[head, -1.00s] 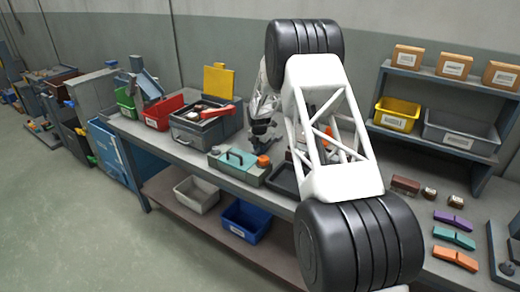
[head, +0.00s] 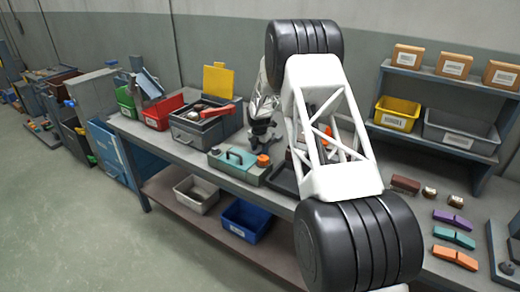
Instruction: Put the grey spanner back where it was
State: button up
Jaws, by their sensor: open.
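I cannot make out the grey spanner in this view. It may be hidden behind my arm or too small to tell. My gripper (head: 261,139) is open, pointing down over the workbench (head: 163,144). It is just behind a grey-green case with a teal handle (head: 235,160) and an orange knob (head: 263,160). I see nothing held between its fingers. An open grey toolbox (head: 199,133) with a yellow lid (head: 217,80) stands to the left of my gripper, with a red-handled item (head: 217,111) across its top.
Red (head: 161,112) and green (head: 124,101) bins stand at the bench's left end. A dark tray (head: 283,180) is partly hidden by my arm. Purple (head: 452,217), teal (head: 454,238) and orange (head: 455,258) pieces lie at right, below a shelf with yellow (head: 396,113) and grey (head: 461,133) bins.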

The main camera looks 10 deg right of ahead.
notch_tip(320, 180, up, 12)
jog(key=shift+s+a, duration=0.25)
jog(key=shift+s, duration=0.05)
dwell(0.4)
jog(key=shift+r, duration=0.1)
dwell(0.4)
jog(key=s+a+r+m, duration=0.1)
jog(key=s+r+m, duration=0.3)
jog(key=s+r, duration=0.5)
jog(key=s+r+m+t, duration=0.1)
jog(key=s+r+m, duration=0.4)
jog(key=s, duration=0.7)
jog(key=s+a+r+m, duration=0.1)
jog(key=s+r+m, duration=0.3)
jog(key=s+r, duration=0.5)
jog(key=s+f+m, duration=0.2)
jog(key=s+m, duration=0.5)
jog(key=s, duration=1.2)
jog(key=s+a+f+m+t, duration=0.1)
jog(key=s+m, duration=0.6)
jog(key=s, duration=1.2)
jog(key=shift+s+a+f, duration=0.15)
jog(key=shift+s+f, duration=0.1)
jog(key=shift+f, duration=0.35)
